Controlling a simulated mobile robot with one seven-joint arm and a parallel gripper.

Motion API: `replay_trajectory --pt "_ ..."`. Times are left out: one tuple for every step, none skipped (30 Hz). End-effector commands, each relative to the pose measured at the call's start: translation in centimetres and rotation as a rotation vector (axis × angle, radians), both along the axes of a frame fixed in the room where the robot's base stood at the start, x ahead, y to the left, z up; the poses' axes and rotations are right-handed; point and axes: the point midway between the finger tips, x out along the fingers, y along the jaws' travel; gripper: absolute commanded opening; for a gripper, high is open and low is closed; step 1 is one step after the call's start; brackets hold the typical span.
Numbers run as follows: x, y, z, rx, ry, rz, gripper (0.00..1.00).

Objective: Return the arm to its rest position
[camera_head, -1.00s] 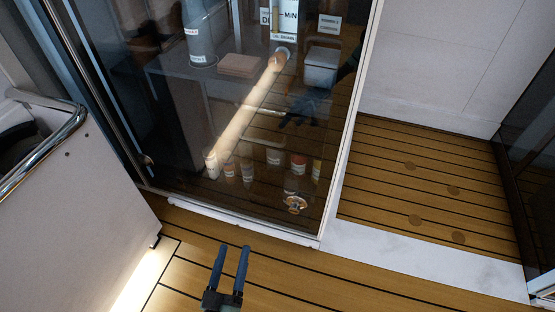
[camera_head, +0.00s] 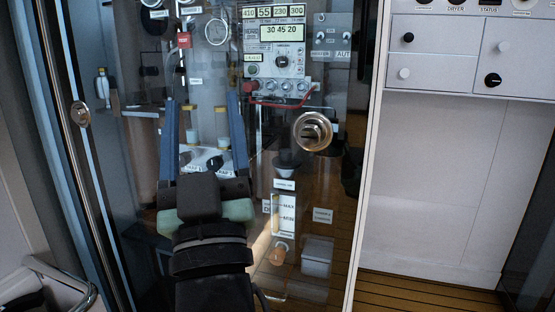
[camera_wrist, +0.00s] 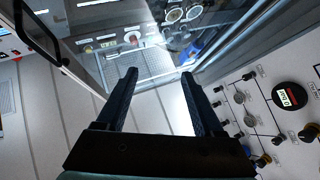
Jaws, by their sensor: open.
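My gripper (camera_head: 204,128) is in the lower left middle of the head view, raised in front of a glass door (camera_head: 345,190). Its two blue fingers point up and stand wide apart, with nothing between them. The wrist view also shows the gripper (camera_wrist: 158,75) open and empty. My dark arm links rise from the bottom edge of the head view. The gripper hides part of what lies behind the glass. I cannot tell how far the fingers are from the glass.
Behind or reflected in the glass are a meter panel (camera_head: 280,45), a round brass knob (camera_head: 313,131) and a white box (camera_head: 317,257). A curved metal rail (camera_head: 62,280) is at lower left. A white panel with knobs (camera_head: 470,50) is at right. The wrist view shows another knob panel (camera_wrist: 270,105).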

Motion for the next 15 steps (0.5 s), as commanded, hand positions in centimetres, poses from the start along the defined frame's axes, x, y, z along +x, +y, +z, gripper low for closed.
replay_trajectory --pt "-1.9 -1.5 3.8 0.010 -0.025 -0.020 0.69" --pt "-2.9 -2.2 5.2 0.018 -0.032 -0.030 0.69" --pt "-4.2 -3.3 6.9 0.031 -0.041 -0.043 0.69" --pt "-5.2 -4.0 8.1 0.041 -0.047 -0.056 0.69" --pt "-6.2 -4.8 9.2 0.052 -0.053 -0.067 0.69" --pt "-7.6 -5.7 10.6 0.069 -0.062 -0.083 0.69" --pt "-8.7 -6.5 11.6 0.084 -0.069 -0.095 0.69" --pt "-9.8 -7.2 12.5 0.099 -0.076 -0.108 0.69" --pt "-11.4 -8.2 13.6 0.123 -0.086 -0.123 0.69" --pt "-11.5 -8.4 14.6 0.128 -0.081 -0.125 0.69" --pt "-11.1 -8.2 15.3 0.125 -0.073 -0.120 0.69" --pt "-11.0 -8.1 16.3 0.125 -0.072 -0.120 0.69" --pt "-11.0 -8.1 17.0 0.124 -0.072 -0.119 0.69" --pt "-11.0 -8.1 17.7 0.124 -0.072 -0.119 0.69" --pt "-10.9 -8.1 18.7 0.123 -0.072 -0.118 0.69"
